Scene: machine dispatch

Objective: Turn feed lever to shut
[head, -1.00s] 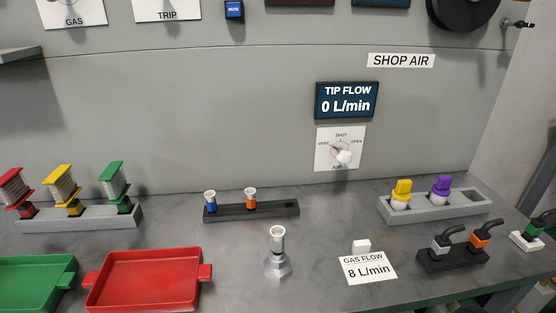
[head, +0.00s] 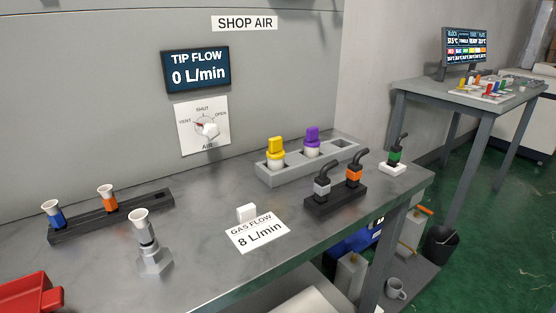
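The only lever-like control I see is a white knob (head: 210,131) on the AIR dial plate (head: 203,128), on the wall above the bench. The plate is marked VENT at left, SHUT at top and OPEN at right. A small red mark shows on the VENT side; the knob's exact setting is too small to tell. The TIP FLOW display (head: 196,69) above it reads 0 L/min. Neither of my grippers is in view.
The grey bench (head: 215,270) holds a black rack (head: 85,224), a metal stand with a white-topped nozzle (head: 148,250), a GAS FLOW card (head: 258,232) reading 8 L/min, a grey holder (head: 285,172) and a black holder (head: 325,203). Another table (head: 420,95) stands at right.

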